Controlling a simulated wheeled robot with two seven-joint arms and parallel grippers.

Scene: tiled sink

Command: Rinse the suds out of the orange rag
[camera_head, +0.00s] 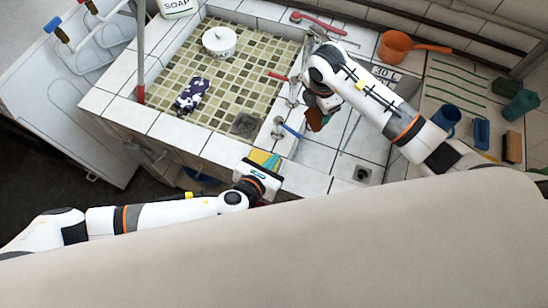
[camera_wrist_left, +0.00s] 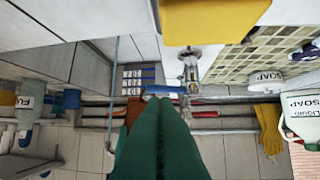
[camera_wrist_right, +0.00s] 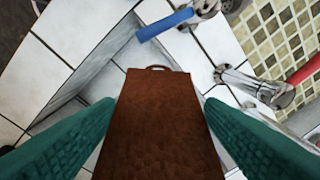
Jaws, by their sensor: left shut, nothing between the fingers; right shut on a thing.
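An orange ladle (camera_head: 396,47), blue mug (camera_head: 447,119) and green cup (camera_head: 520,104) stand right. A yellow thing (camera_wrist_left: 210,20) is close above my left fingers.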

